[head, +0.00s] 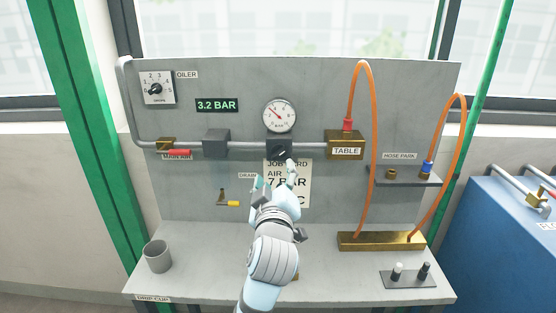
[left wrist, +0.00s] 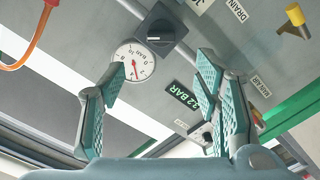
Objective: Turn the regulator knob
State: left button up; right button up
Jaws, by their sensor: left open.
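The regulator knob (head: 281,152) is dark, on a dark block in the grey pipe below the round gauge (head: 279,115). In the left wrist view the knob (left wrist: 160,29) shows a pale pointer line, next to the gauge (left wrist: 133,63). The display (head: 217,105) reads 3.2 BAR. My left gripper (head: 275,176) is open in front of the panel, just below the knob. In the left wrist view its fingers (left wrist: 165,98) are spread wide with nothing between the pads, and the knob lies beyond them, apart. My right gripper is in neither view.
A job card (head: 302,195) showing "7 BAR" is partly hidden behind my left gripper. A yellow-handled drain valve (head: 229,203) is to its left. Orange hoses (head: 372,130) arch at the right. A grey cup (head: 157,256) stands on the bench (head: 205,270), whose left part is mostly clear.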

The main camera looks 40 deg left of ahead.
aim_at(278, 154)
pick_arm(q)
jog(key=x, duration=1.1)
jog(key=shift+w+a+f, duration=0.1)
jog(key=shift+w+a, duration=0.05)
jog(key=shift+w, duration=0.05)
jog(key=c, duration=1.2)
jog(key=shift+o, duration=0.2)
jog(key=shift+m, duration=0.3)
